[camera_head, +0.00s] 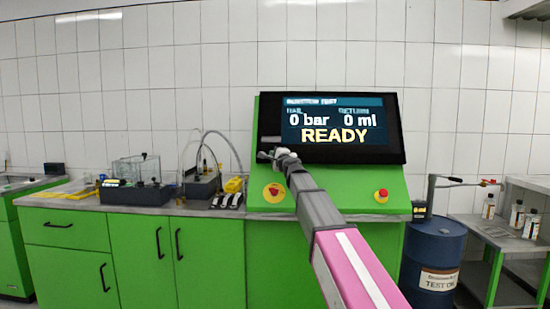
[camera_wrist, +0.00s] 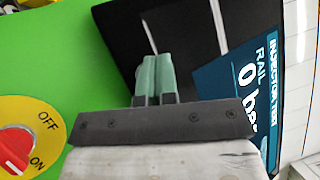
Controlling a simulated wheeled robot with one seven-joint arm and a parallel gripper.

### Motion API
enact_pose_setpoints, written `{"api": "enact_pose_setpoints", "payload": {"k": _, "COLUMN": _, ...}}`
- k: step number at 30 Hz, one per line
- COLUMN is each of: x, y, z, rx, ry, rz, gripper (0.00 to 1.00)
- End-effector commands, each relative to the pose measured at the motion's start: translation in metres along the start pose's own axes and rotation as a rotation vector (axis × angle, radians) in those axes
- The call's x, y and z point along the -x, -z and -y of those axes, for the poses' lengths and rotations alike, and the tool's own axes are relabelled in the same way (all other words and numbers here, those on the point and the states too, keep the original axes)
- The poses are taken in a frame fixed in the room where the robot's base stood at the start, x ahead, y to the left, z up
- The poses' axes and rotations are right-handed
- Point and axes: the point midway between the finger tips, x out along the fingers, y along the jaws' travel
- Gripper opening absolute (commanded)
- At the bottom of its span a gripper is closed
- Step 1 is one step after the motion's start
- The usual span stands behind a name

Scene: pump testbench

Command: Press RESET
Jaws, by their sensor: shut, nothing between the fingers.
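The green test bench console (camera_head: 345,190) carries a black-framed screen (camera_head: 335,122) reading "0 bar", "0 ml" and "READY". My gripper (camera_head: 266,155) is at the lower left of the screen frame. In the wrist view its two greenish fingers (camera_wrist: 156,74) are shut together and empty, over the black frame (camera_wrist: 115,45). I cannot tell whether the fingertips touch it. No RESET label or button can be made out; my gripper and arm hide part of the panel. A red rotary switch (camera_wrist: 14,150) on a yellow ON/OFF disc lies left of my gripper.
A red button on a yellow base (camera_head: 381,194) is at the console's right. A worktop with a clear box (camera_head: 135,170) and hoses is at left. A blue oil drum (camera_head: 434,250) and a shelf with bottles (camera_head: 531,226) stand at right.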

Motion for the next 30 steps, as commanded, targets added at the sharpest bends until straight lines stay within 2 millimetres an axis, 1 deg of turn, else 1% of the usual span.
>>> {"api": "enact_pose_setpoints", "payload": {"k": 2, "x": 0.003, "y": -0.002, "z": 0.002, "rx": 0.001, "ry": 0.0, "rz": 0.0, "gripper": 0.0}}
{"api": "enact_pose_setpoints", "payload": {"k": 14, "x": 0.005, "y": -0.004, "z": 0.003, "rx": -0.001, "ry": 0.0, "rz": 0.0, "gripper": 0.0}}
{"api": "enact_pose_setpoints", "payload": {"k": 30, "x": 0.036, "y": -0.026, "z": 0.025, "rx": 0.0, "ry": 0.001, "rz": 0.0, "gripper": 0.0}}
